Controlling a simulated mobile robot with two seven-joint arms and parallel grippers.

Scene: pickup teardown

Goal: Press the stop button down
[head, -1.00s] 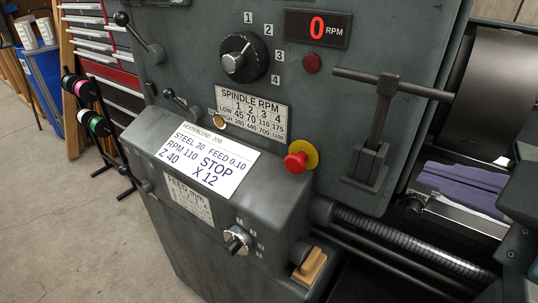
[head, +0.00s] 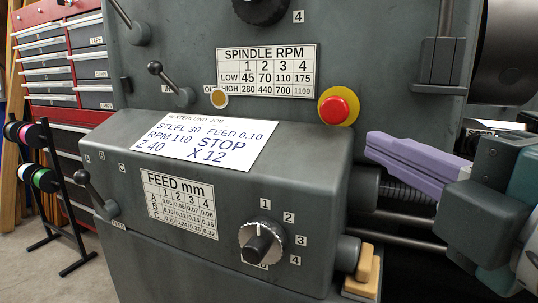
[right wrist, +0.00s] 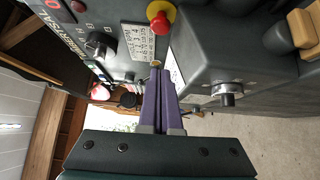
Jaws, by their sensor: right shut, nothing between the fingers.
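The stop button (head: 338,110) is a red mushroom knob on a yellow round base, on the grey lathe front to the right of the spindle RPM plate. It stands out from its base. My right gripper (head: 374,148) comes in from the right with its purple fingers shut and empty. In the head view its fingertips are just below and right of the button, apart from it in the picture. In the right wrist view the stop button (right wrist: 160,16) is beyond the fingertips (right wrist: 158,74), at the top. The left gripper is not in view.
A white job card (head: 205,140) lies on the sloping ledge left of the button. A feed knob (head: 262,242) and levers (head: 170,85) stick out from the lathe. A wooden-faced block (head: 364,268) and horizontal rods are below the gripper. A red tool cabinet (head: 68,60) stands at the left.

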